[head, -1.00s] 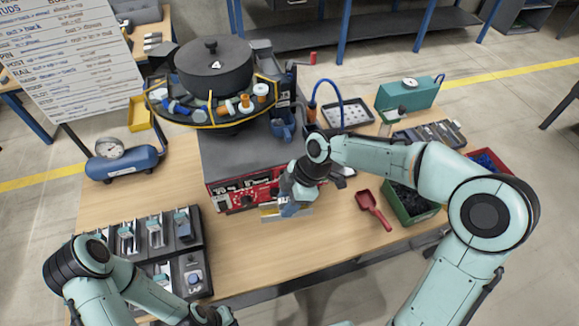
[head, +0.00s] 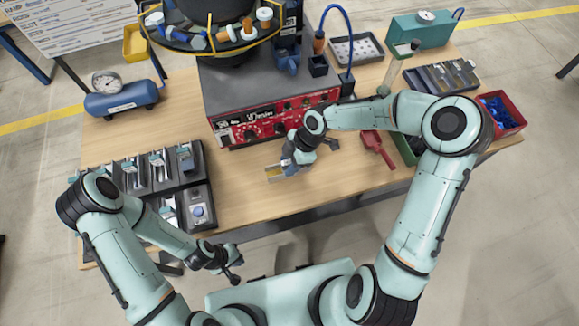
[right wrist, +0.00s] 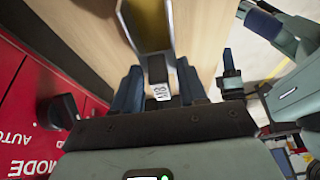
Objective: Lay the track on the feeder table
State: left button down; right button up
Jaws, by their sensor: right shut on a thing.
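The track (right wrist: 148,22), a short channel with a gold inside, grey edges and a small tag, shows in the right wrist view. My right gripper (right wrist: 160,88) is shut on its tagged end, between two blue fingers. In the head view the track (head: 274,173) is a small yellowish piece sticking out left of my right gripper (head: 288,166), just in front of the feeder's red panel. I cannot tell whether it touches the wooden table (head: 245,200). My left gripper (head: 234,263) hangs empty off the front edge; its opening is unclear.
The feeder's grey base with its red control panel (head: 240,131) stands close behind the track. A rack of tools (head: 165,165) is at left. A red scoop (head: 378,145) and bins (head: 502,112) are at right. The tabletop in front of the panel is mostly clear.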

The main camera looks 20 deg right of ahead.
jog(key=shift+f, duration=1.85)
jog(key=shift+f, duration=0.15)
jog(key=o, duration=1.2)
